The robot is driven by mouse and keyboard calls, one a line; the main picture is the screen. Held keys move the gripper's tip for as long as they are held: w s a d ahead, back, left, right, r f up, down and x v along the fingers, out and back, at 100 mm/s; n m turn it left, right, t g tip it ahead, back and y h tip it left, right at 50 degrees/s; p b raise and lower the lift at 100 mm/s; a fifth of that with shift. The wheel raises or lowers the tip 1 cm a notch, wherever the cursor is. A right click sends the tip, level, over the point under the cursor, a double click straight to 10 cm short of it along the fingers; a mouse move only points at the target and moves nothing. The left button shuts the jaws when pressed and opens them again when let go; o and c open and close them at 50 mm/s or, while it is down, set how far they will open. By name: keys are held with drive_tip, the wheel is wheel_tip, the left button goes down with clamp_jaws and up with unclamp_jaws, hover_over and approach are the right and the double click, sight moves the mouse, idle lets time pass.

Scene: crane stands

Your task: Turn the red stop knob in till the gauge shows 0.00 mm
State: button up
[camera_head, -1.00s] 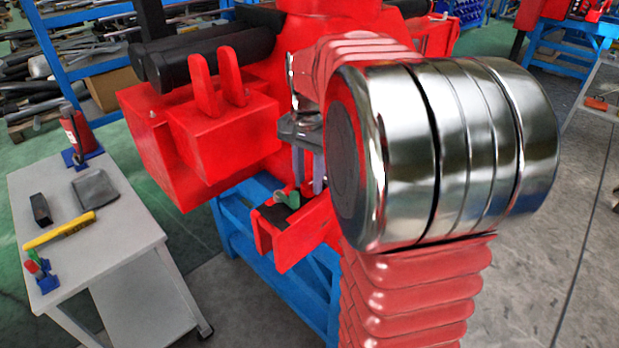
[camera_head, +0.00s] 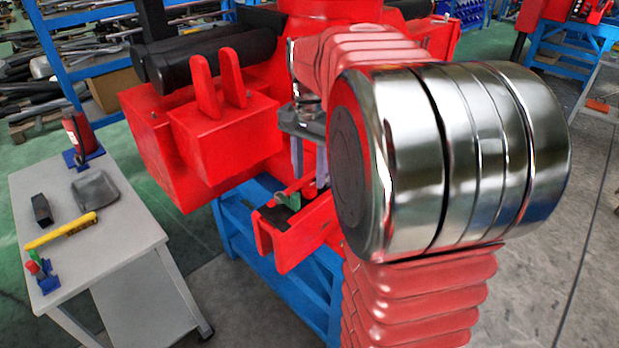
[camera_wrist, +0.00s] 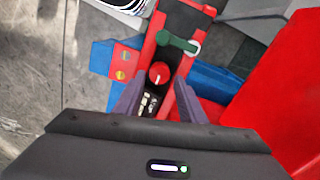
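The red stop knob (camera_wrist: 159,73) shows in the wrist view, round with a pale mark on its face. It sits in the dark channel of a red bracket (camera_wrist: 172,18). My gripper (camera_wrist: 159,84) is open, with one purple-grey finger on each side of the channel. The knob lies between the fingertips or just beyond them; I see no contact. A small dark panel with pale marks (camera_wrist: 149,104) lies just below the knob, perhaps the gauge; I cannot read it.
A green handle (camera_wrist: 178,43) crosses the bracket beyond the knob. A blue and red block with yellow buttons (camera_wrist: 124,64) is on the left. A large red body (camera_wrist: 285,85) stands close on the right. A grey side table (camera_head: 120,225) holds tools.

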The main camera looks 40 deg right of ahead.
sight(310, 186)
wheel_tip(310, 186, up, 11)
idle(0.4)
drive_tip(key=shift+s+r, duration=0.1)
idle(0.5)
